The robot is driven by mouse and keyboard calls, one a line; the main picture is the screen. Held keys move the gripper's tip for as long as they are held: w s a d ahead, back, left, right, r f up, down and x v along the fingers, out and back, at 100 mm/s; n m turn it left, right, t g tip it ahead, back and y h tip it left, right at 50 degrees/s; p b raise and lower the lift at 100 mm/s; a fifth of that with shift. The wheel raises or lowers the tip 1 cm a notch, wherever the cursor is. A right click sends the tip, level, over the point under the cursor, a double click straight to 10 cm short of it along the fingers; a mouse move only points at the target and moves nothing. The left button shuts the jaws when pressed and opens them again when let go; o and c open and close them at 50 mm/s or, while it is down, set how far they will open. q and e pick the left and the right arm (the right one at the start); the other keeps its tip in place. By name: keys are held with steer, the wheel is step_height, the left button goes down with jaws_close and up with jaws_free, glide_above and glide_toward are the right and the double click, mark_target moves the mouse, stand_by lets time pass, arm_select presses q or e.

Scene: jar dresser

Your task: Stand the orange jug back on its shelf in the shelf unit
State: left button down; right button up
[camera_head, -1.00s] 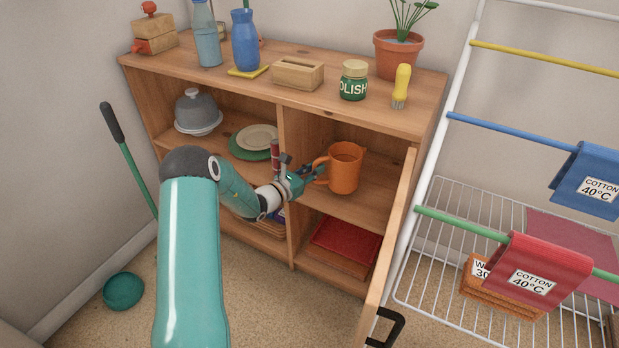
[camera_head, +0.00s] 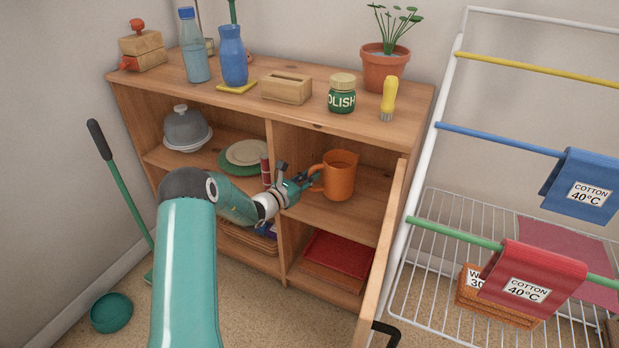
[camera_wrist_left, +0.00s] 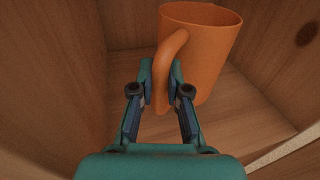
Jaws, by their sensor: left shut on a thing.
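The orange jug (camera_head: 341,176) is upright in the right half of the shelf unit (camera_head: 260,110), at the middle shelf (camera_head: 362,208). My left gripper (camera_head: 313,183) is at the jug's left side, shut on its handle. In the left wrist view the jug (camera_wrist_left: 205,45) shows its handle between the two fingers of my gripper (camera_wrist_left: 160,90). The jug's base looks at or very close to the shelf board; I cannot tell whether it touches. My right gripper is not in view.
An upright divider (camera_head: 276,200) stands left of the jug, and an open door (camera_head: 385,255) is at the right. A drying rack (camera_head: 425,150) stands to the right. Plates (camera_head: 248,153) are in the left compartment.

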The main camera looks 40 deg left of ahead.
arm_select(q)
steer(key=shift+f+b, duration=1.15)
steer(key=shift+f, duration=0.05)
stand_by(0.6)
steer(key=c, duration=1.1)
jaws_free()
steer(key=s, duration=1.2)
steer(key=shift+d+r, duration=0.3)
steer(key=shift+s, duration=0.1)
